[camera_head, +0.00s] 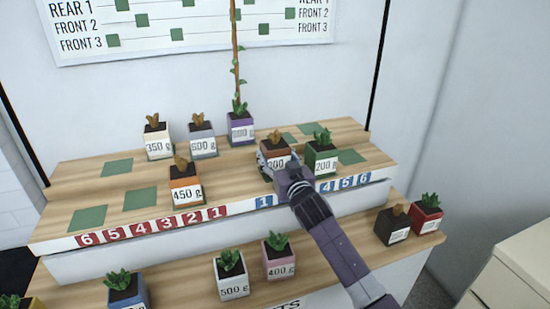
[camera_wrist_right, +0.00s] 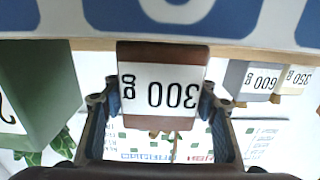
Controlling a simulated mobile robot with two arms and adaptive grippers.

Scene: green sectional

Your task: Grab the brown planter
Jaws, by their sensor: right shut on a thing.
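A brown planter (camera_head: 274,153) with a white 300 g label and a small tan plant is on the upper wooden shelf, right of centre. In the right wrist view, the brown planter (camera_wrist_right: 160,85) shows upside down between the fingers. My right gripper (camera_head: 275,165) reaches it from the front and is shut on it, a finger on each side. The gripper (camera_wrist_right: 155,100) hides part of the planter in the head view. I cannot tell whether the planter is lifted off the shelf. My left gripper is not in view.
A green 200 g planter (camera_head: 320,153) stands close to the right of the gripper. A purple planter (camera_head: 240,128) with a tall stem stands behind left. An orange 450 g planter (camera_head: 185,187) is further left. A dark brown planter (camera_head: 391,228) stands on the lower shelf at right.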

